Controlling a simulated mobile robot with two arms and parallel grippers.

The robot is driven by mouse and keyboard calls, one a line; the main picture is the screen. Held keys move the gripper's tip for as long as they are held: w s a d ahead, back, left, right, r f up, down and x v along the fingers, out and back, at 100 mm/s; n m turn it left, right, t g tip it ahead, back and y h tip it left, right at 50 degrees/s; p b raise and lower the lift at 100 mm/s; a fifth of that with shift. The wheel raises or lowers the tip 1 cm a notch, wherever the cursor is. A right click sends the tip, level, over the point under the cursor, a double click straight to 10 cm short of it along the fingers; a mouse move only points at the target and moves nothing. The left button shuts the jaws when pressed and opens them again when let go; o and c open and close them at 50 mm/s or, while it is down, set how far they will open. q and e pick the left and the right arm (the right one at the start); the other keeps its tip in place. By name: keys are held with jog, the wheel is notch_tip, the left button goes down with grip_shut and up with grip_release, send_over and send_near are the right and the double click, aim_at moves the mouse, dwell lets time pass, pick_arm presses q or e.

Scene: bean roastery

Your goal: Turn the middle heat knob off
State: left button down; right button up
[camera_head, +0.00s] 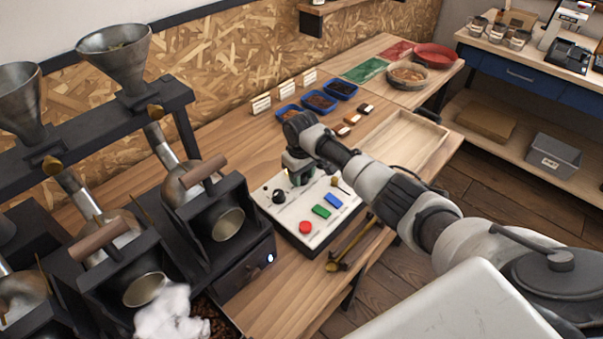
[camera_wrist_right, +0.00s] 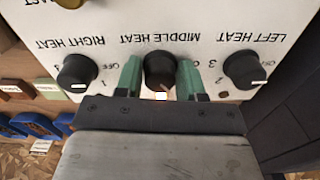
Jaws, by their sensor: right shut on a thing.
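The white control panel (camera_head: 288,214) lies on the wooden bench. My right gripper (camera_head: 299,172) is over its far side. In the right wrist view the labels appear upside down. My right gripper's green fingers (camera_wrist_right: 160,80) are shut on the round black middle heat knob (camera_wrist_right: 160,68), one on each side. A small pale mark shows at its lower edge; its exact setting is unclear, as the fingers cover part of the scale. The right heat knob (camera_wrist_right: 77,72) is to its left and the left heat knob (camera_wrist_right: 244,69) to its right. My left gripper is not in view.
The panel also carries a red button (camera_head: 305,227), a green button (camera_head: 321,211) and a blue button (camera_head: 333,200). Black roasters (camera_head: 216,215) stand to its left. Blue trays (camera_head: 319,102) and a wooden tray (camera_head: 413,142) are behind.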

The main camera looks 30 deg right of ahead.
jog(key=n, duration=0.2)
jog(key=shift+r+n+p, duration=0.1)
jog(key=shift+n+p, duration=0.2)
jog(key=shift+p, duration=0.1)
jog(key=n, duration=0.2)
jog(key=shift+n, duration=0.4)
jog(key=n, duration=0.4)
jog(key=shift+n+p, duration=0.35)
jog(key=shift+n, duration=0.05)
jog(key=o, duration=0.9)
notch_tip(320, 180, up, 11)
jog(key=shift+f+b, duration=0.15)
jog(key=shift+b, duration=0.3)
jog(key=shift+f, duration=0.1)
